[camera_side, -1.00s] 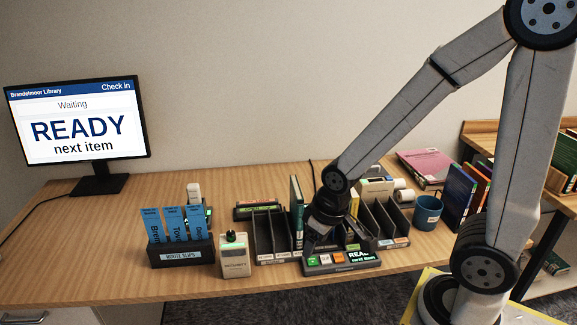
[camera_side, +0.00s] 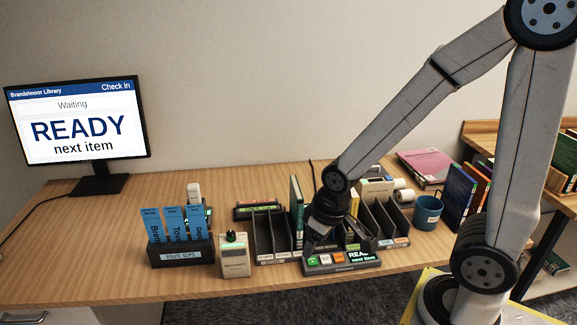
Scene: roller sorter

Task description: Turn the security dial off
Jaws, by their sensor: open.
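My gripper (camera_side: 322,238) points down just behind the dark control panel (camera_side: 342,263), near the upright books and slots. Its jaws are open, and I see nothing held between them. A beige box (camera_side: 236,262) with a dark knob-like part and a green light on top stands left of the panel, apart from my gripper. I cannot make out which part is the security dial, or its setting.
A route slips holder (camera_side: 181,253) with blue slips stands at the left. Dark slotted racks (camera_side: 264,238) flank my gripper. A blue mug (camera_side: 427,211) and books (camera_side: 457,197) stand to the right. The monitor (camera_side: 77,122) reads READY. The left desk front is clear.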

